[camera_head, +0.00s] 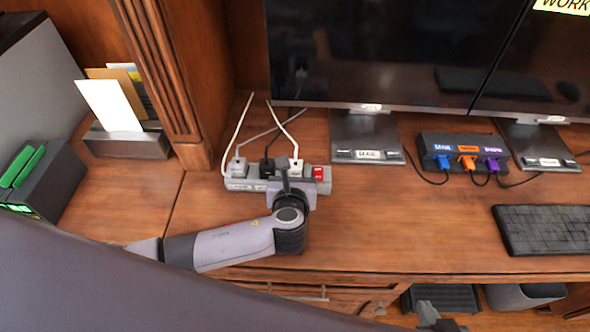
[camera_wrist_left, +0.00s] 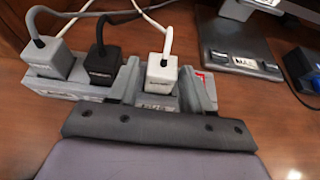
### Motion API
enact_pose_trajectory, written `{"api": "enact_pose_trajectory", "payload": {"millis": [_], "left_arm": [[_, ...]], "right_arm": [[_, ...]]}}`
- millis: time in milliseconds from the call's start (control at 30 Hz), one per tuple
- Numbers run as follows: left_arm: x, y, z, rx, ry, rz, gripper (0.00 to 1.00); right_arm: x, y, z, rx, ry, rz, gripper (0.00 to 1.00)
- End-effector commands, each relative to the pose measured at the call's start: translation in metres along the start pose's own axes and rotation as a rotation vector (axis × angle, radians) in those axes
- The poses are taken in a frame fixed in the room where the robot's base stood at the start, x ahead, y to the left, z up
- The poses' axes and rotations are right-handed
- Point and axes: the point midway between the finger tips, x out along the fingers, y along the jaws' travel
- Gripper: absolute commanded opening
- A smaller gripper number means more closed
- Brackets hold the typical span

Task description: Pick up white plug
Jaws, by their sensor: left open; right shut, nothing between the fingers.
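The white plug (camera_head: 296,166) sits upright in the grey power strip (camera_head: 236,184), its white cord rising toward the back. It also shows in the left wrist view (camera_wrist_left: 162,68). My left gripper (camera_head: 289,168) is open over the strip. In the left wrist view its fingers (camera_wrist_left: 160,76) stand on either side of the white plug, one between it and the black plug (camera_wrist_left: 101,68). Whether they touch the plug I cannot tell. My right gripper (camera_head: 438,322) is shut and empty at the bottom edge of the head view, away from the strip.
A grey plug (camera_head: 237,168) is at the strip's left end and a red switch (camera_head: 318,172) at its right. Monitor stands (camera_head: 366,137) and a cable hub (camera_head: 463,152) are to the right, with a keyboard (camera_head: 545,230) nearer. Bare desk lies in front.

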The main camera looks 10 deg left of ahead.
Motion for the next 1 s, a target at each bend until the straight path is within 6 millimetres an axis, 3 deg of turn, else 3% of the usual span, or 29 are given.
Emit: {"api": "enact_pose_trajectory", "payload": {"millis": [333,700,733,833,1000], "left_arm": [[0.039,-0.002,0.003,0.001,-0.001,0.002,0.49],[0.046,-0.002,0.002,0.0,0.0,0.0,0.49],[0.045,-0.002,0.002,0.0,0.0,0.0,0.46],[0.045,-0.002,0.002,0.0,0.0,0.001,0.13],[0.045,-0.002,0.002,0.0,0.0,0.001,0.1]], "right_arm": [[-0.001,0.0,-0.001,0.0,0.0,0.0,0.0],[-0.001,0.0,-0.002,-0.001,0.0,-0.001,0.0],[-0.001,0.0,-0.002,-0.001,0.0,-0.001,0.0],[-0.001,0.0,-0.002,-0.001,0.0,-0.001,0.0],[-0.001,0.0,-0.002,0.0,0.0,-0.001,0.0]]}}
